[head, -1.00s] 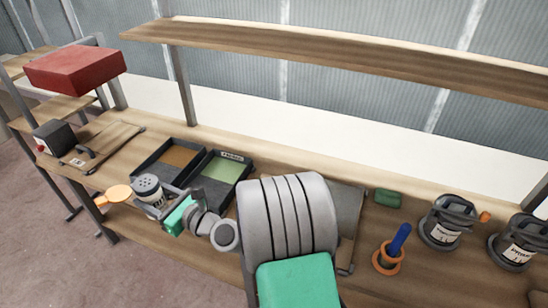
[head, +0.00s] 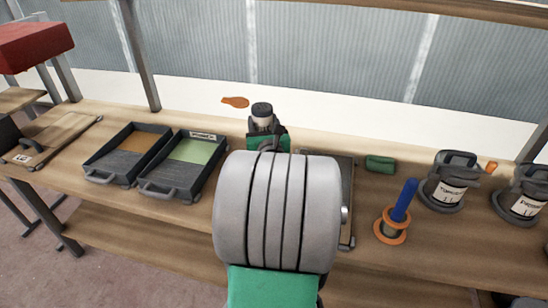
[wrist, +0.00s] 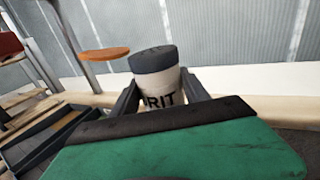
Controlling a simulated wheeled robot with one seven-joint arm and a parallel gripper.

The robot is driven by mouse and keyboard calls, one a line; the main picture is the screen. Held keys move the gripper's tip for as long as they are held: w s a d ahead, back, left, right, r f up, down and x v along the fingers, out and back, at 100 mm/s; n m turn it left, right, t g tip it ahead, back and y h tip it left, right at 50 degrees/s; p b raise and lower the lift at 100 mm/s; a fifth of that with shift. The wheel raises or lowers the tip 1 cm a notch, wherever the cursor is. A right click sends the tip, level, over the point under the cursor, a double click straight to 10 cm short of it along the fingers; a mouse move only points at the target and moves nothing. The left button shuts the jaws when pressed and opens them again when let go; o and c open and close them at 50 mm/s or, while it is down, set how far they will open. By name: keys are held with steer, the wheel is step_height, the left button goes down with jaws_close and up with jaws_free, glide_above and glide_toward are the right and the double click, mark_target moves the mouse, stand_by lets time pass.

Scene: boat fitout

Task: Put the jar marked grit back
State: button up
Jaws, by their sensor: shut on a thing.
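The jar, pale with a dark grey lid, shows in the head view (head: 262,114) and in the wrist view (wrist: 158,88). The letters "RIT" show on its side; the start of the word is hidden by a finger. My gripper (head: 263,127) is shut on the jar, with one dark finger on each side of it in the wrist view (wrist: 158,97). The jar is close to upright, lid up, and appears held above the back part of the bench. My arm hides the bench just in front of it. The jar's base is hidden.
Two dark trays, one with a brown sheet (head: 146,138) and one with a green sheet (head: 195,151), lie left on the bench. An orange oval (head: 235,102) is left of the jar. Right are a green roll (head: 380,163), a blue-handled tool (head: 404,200) and labelled dark-lidded pots (head: 450,185).

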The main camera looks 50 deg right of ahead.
steer(key=s+d+m+g+h, duration=0.1)
steer(key=s+d, duration=0.1)
steer(key=d, duration=0.2)
steer(key=w+d+f, duration=0.2)
steer(key=d+f, duration=0.1)
steer(key=f, duration=0.1)
steer(key=w+d+f, duration=0.3)
steer(key=f, duration=0.1)
steer(key=w+d+f+b, duration=0.1)
steer(key=w+d+f, duration=0.2)
steer(key=f, duration=0.1)
steer(key=shift+w+d+f, duration=0.15)
steer(key=shift+d+f, duration=0.15)
steer(key=shift+f, duration=0.05)
steer(key=o, duration=1.4)
steer(key=shift+f, duration=0.15)
steer(key=shift+c, duration=0.2)
steer(key=shift+r, duration=0.25)
steer(key=v, duration=1.2)
steer(key=shift+a+f+b, duration=0.1)
steer(key=shift+a+b, duration=0.1)
steer(key=shift+b, duration=0.15)
